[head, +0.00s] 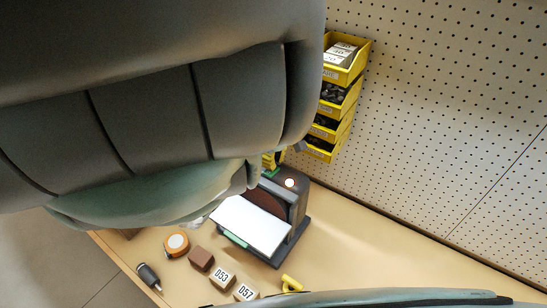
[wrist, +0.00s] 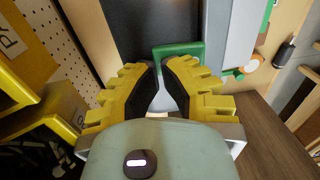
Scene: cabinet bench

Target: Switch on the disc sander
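The disc sander (head: 283,243) stands on the bench, with a dark body, a brown disc (head: 265,203) and a pale table (head: 248,228). A small round pale spot shows on its top; I cannot tell whether it is a switch. My gripper (wrist: 159,64) has yellow fingers with dark pads, and a narrow gap shows between the tips. In the wrist view a green frame-shaped part (wrist: 182,48) lies just beyond the tips, one leg near the gap. I cannot tell whether they touch it. In the head view my arm hides most of the gripper, at the sander's far end.
Stacked yellow bins (head: 340,92) hang on the pegboard (head: 450,110) close to the gripper. An orange-and-white round object (head: 177,243), brown blocks marked 053 (head: 221,277) and 057, a dark-handled tool (head: 149,275) and a yellow item (head: 291,283) lie on the bench. Bench right of the sander is clear.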

